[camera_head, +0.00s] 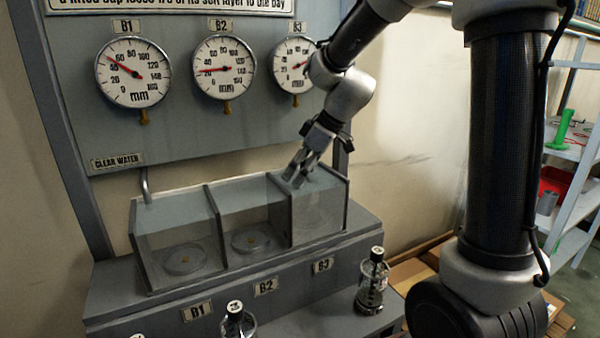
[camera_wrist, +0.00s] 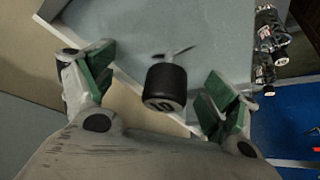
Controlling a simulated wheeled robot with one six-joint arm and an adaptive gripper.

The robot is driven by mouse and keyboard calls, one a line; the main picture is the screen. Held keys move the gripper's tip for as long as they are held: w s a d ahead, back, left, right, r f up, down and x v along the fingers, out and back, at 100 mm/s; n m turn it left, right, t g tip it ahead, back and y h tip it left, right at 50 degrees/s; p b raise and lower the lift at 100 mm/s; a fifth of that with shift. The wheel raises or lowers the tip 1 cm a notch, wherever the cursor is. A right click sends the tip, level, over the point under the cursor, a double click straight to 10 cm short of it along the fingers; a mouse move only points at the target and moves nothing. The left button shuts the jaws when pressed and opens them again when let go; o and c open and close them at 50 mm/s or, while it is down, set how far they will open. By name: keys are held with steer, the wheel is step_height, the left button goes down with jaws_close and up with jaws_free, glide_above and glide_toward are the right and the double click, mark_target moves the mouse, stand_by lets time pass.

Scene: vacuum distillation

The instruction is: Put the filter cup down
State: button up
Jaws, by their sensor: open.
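My gripper (camera_head: 294,176) reaches down into the top of the rightmost bay, B3 (camera_head: 320,212), in the head view. In the wrist view my gripper (camera_wrist: 160,92) is open, its green-padded fingers wide apart. In the head view no cup can be made out at the gripper.
Bays B1 (camera_head: 178,238) and B2 (camera_head: 256,222) stand left of B3, each with a round disc inside. Bottles (camera_head: 372,282) (camera_head: 238,322) stand on the lower ledge in front. Round gauges (camera_head: 224,68) hang on the panel behind. A shelf (camera_head: 575,150) stands at right.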

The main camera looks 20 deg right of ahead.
steer(key=v, duration=1.2)
steer(key=s+d+f+m+h, duration=0.1)
steer(key=s+d+m, duration=0.2)
steer(key=s, duration=0.4)
steer(key=s+d+f+m+h, duration=0.2)
steer(key=s+d+m, duration=0.2)
steer(key=s, duration=0.4)
steer(key=s+d+f+m+t+h, duration=0.1)
steer(key=s+d+m, duration=0.3)
steer(key=s, duration=0.4)
steer(key=shift+f+h, duration=0.4)
steer(key=shift+h, duration=0.1)
